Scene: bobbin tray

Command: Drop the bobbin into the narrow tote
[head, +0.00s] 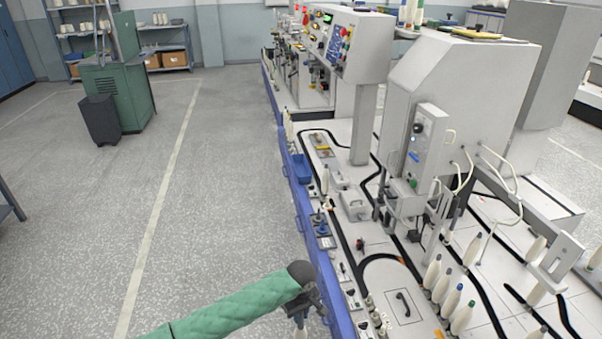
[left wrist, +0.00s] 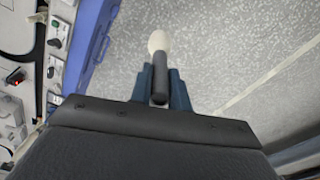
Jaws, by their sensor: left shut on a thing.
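My left gripper (head: 305,302) is at the bottom of the head view, beside the blue front edge of the machine. In the left wrist view, its dark blue fingers (left wrist: 160,92) are shut on the bobbin (left wrist: 158,43), which has a cream, rounded end and a dark shaft between the fingers. The bobbin is over the speckled floor, clear of the machine. In the head view, a pale bit below the gripper may be the bobbin. I cannot make out a tote that is clearly the narrow one. My right gripper is not in view.
The long machine (head: 345,215) with a blue side fills the right. It carries a small blue bin (head: 301,170) and several upright bobbins (head: 462,318). A dark grey bin (head: 101,120) stands by a green cabinet (head: 122,85) at the back left. The floor (head: 215,190) between is free.

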